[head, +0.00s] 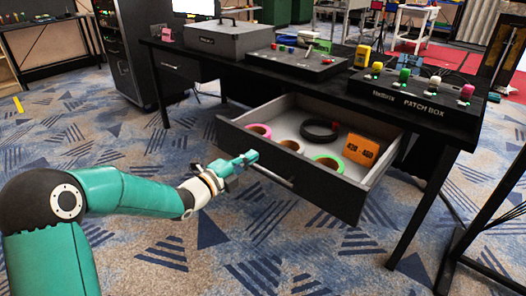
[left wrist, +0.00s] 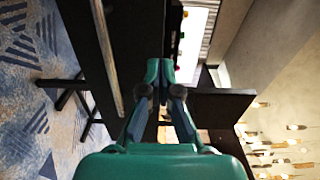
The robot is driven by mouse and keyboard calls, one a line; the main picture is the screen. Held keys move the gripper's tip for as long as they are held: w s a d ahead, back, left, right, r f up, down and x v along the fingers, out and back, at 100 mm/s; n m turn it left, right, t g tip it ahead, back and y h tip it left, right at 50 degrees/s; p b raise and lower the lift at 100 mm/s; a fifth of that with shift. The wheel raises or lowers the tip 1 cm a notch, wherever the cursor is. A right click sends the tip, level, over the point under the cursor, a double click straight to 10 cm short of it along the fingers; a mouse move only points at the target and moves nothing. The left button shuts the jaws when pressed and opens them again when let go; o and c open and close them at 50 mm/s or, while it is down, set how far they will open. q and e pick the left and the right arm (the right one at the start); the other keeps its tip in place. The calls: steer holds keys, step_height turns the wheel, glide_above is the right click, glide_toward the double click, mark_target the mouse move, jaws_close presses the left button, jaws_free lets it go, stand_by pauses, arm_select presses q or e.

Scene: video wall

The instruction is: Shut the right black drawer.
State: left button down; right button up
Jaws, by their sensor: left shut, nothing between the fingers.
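The right black drawer (head: 335,198) hangs open under the black desk, with a grey inside and a bar handle (head: 271,173) on its front. It holds tape rolls in pink (head: 259,131), tan and green, a black ring (head: 319,130) and an orange box (head: 358,149). My left gripper (head: 254,156) is shut and empty at the left part of the drawer front, near the handle's left end; I cannot tell whether it touches. In the left wrist view the shut fingers (left wrist: 160,68) point at a dark panel, and little of the drawer can be made out.
On the desk (head: 455,127) stand a grey case (head: 217,40), a control panel (head: 296,62) and a patch box (head: 415,90) with coloured knobs. A left drawer (head: 176,66) is closed. A black cabinet (head: 128,45) stands at left. Carpet in front is clear.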

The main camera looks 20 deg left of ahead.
mark_target(269, 145)
arm_select(q)
steer(key=x, duration=0.5)
steer(key=shift+w+d, duration=0.1)
steer(key=shift+w, duration=0.2)
steer(key=shift+b, duration=0.3)
